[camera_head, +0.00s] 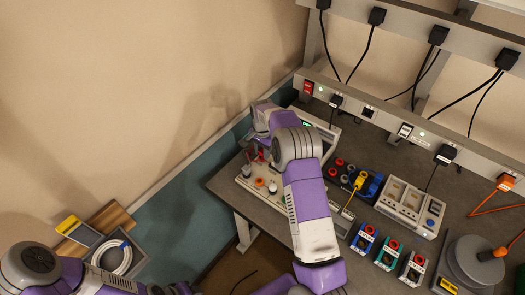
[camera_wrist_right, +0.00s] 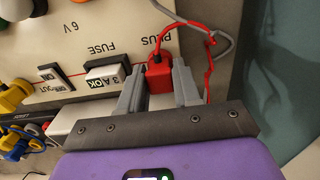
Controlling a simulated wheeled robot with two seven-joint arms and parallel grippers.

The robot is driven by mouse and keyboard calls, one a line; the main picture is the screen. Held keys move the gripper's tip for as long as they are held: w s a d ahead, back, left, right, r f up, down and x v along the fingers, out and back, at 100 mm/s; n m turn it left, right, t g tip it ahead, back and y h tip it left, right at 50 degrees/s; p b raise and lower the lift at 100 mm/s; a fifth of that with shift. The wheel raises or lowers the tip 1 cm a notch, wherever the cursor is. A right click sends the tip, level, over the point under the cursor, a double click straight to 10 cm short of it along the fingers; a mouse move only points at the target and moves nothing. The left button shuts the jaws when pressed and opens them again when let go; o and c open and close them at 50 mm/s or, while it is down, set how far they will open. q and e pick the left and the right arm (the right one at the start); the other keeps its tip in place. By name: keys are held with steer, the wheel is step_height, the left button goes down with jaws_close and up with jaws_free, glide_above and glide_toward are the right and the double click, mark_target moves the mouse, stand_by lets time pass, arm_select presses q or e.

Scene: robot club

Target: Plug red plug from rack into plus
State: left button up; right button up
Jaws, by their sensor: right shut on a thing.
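My right gripper (camera_wrist_right: 160,70) is shut on the red plug (camera_wrist_right: 159,76), which sits between its two grey fingers in the right wrist view. A red cable runs from the plug. The plug is over the pale panel (camera_wrist_right: 95,30), right at the printed PLUS label (camera_wrist_right: 155,31), which reads upside down. The plug hides the socket, and I cannot tell how deep it sits. In the head view the right gripper (camera_head: 262,160) is at the pale panel (camera_head: 243,181) on the bench's left end; the plug is too small to make out clearly. My left gripper is out of view.
A black switch (camera_wrist_right: 54,77) and a fuse holder (camera_wrist_right: 106,78) sit beside the plug. A grey loop (camera_wrist_right: 215,38) is close to the cable. The grey bench (camera_head: 385,165) holds meters, sockets and a spool (camera_head: 470,262). A teal wall strip (camera_head: 180,210) borders the left side.

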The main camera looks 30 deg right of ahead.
steer(key=shift+f, duration=0.25)
stand_by(0.5)
steer(key=o, duration=1)
steer(key=shift+o, duration=0.2)
steer(key=shift+r, duration=3.9)
